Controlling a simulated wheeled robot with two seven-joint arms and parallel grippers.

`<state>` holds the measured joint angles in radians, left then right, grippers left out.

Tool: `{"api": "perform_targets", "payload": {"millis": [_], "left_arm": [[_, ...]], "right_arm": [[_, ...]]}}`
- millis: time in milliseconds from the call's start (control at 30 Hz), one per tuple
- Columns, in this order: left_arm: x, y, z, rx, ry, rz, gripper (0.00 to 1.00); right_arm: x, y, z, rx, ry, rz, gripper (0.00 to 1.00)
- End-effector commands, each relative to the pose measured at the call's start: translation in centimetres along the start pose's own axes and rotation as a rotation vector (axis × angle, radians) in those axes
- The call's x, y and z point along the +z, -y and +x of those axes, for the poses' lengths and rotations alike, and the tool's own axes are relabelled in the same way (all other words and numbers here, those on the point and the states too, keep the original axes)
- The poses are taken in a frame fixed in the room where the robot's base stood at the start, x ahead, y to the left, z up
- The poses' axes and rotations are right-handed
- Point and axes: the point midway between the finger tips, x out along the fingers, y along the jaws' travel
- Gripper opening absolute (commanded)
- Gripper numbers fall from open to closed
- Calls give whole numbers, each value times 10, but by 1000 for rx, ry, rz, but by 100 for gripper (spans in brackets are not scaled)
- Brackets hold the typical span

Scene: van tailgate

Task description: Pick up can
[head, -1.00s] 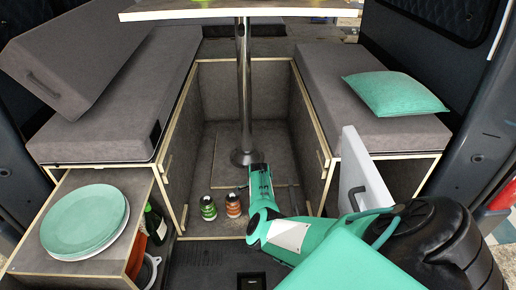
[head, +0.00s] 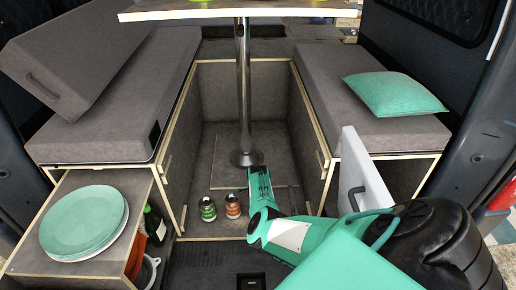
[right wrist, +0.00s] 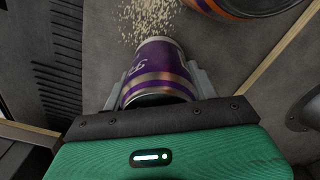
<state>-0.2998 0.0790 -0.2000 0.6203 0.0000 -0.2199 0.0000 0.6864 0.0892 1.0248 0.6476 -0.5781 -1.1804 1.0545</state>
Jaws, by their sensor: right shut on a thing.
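A purple can (right wrist: 158,72) sits between the fingers of my right gripper (right wrist: 158,88) in the right wrist view, with a finger against each side. In the head view my right gripper (head: 259,177) reaches down to the floor near the table post, and the can it holds is hidden there. A green can (head: 208,208) and an orange can (head: 233,206) stand upright on the floor to the left of this gripper. Part of an orange can (right wrist: 240,8) also shows at the top of the right wrist view. My left gripper is out of view.
The metal table post (head: 244,90) rises just behind my right gripper. Benches flank the footwell, and a white panel (head: 362,170) stands out beside my right arm. Pale crumbs (right wrist: 150,18) lie near the purple can.

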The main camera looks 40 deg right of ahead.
Motion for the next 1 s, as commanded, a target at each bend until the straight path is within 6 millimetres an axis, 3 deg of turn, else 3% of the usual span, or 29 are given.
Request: {"api": "perform_targets", "payload": {"millis": [167,367,1000], "left_arm": [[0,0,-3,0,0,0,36],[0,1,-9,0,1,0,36],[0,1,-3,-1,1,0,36]], "right_arm": [[0,1,-9,0,-1,0,26],[0,1,-35,-3,-2,0,26],[0,1,-172,-4,-2,2,26]]}}
